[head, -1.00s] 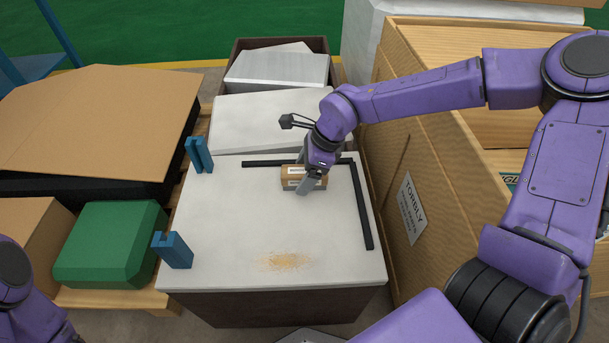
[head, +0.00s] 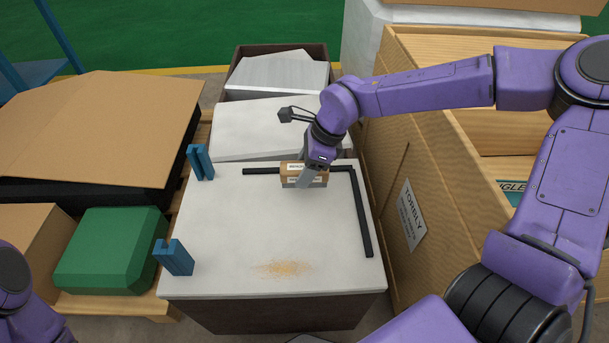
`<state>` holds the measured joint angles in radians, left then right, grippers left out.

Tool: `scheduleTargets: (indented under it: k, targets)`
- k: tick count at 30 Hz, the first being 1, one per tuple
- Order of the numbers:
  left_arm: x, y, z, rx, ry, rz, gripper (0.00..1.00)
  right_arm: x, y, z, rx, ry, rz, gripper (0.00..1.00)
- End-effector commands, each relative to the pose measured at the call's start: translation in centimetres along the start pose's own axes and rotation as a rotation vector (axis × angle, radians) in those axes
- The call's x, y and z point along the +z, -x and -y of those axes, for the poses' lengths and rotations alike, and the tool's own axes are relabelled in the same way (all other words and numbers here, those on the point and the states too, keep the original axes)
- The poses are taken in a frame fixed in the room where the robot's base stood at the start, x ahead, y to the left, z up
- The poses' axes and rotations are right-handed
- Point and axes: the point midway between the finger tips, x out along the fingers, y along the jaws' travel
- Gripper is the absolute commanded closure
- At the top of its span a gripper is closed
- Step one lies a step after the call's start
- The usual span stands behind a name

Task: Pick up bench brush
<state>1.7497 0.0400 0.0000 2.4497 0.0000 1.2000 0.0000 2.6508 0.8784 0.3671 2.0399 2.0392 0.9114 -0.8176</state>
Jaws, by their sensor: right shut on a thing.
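The bench brush (head: 290,168) looks like a small wooden block with a pale label and a grey lower part, near the back of the white-topped bench. My right gripper (head: 307,177) comes down over it from behind and is shut on it. The brush overlaps the back black strip in the picture and seems to be slightly above the bench top. Part of the brush is hidden by the gripper finger. Only a piece of my left arm shows at the lower left; its gripper is out of view.
Black strips (head: 361,213) form a corner on the white bench top (head: 235,230). Blue brackets (head: 200,162) stand at the left edge. Tan dust (head: 285,268) lies near the front. A green case (head: 110,250) is at left, a wooden crate (head: 400,170) at right.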

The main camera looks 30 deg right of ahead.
Motion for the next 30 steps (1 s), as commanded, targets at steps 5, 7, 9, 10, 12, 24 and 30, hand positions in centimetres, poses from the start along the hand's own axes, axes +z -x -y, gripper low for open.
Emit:
scheduleTargets:
  k: [5,7,9,10,12,24,30]
  targets:
    - [-1.1,2.5,0.2,0.0,0.0,0.0,0.57,3.1,4.5,4.1,-0.003,-0.004,0.001,0.8]
    - [-1.3,3.1,0.3,0.0,0.0,0.0,0.57,4.1,5.6,5.8,-0.001,-0.005,-0.001,0.8]
    - [-1.5,3.6,0.3,0.0,0.0,0.0,0.57,5.0,6.1,8.0,0.0,-0.006,-0.002,0.8]
    - [-1.6,3.8,0.3,0.0,0.0,0.0,0.57,5.3,6.3,8.7,0.0,-0.004,-0.002,0.8]
    - [-1.7,4.1,0.4,0.0,0.0,0.0,0.57,6.0,6.7,10.3,0.0,-0.004,-0.002,0.8]
    - [-1.9,4.6,0.4,0.0,0.0,0.0,0.57,7.3,7.5,13.4,0.0,0.0,0.001,0.8]
    - [-1.9,4.6,0.4,0.0,0.0,0.0,0.57,7.3,7.5,13.4,0.0,0.0,0.001,0.63]
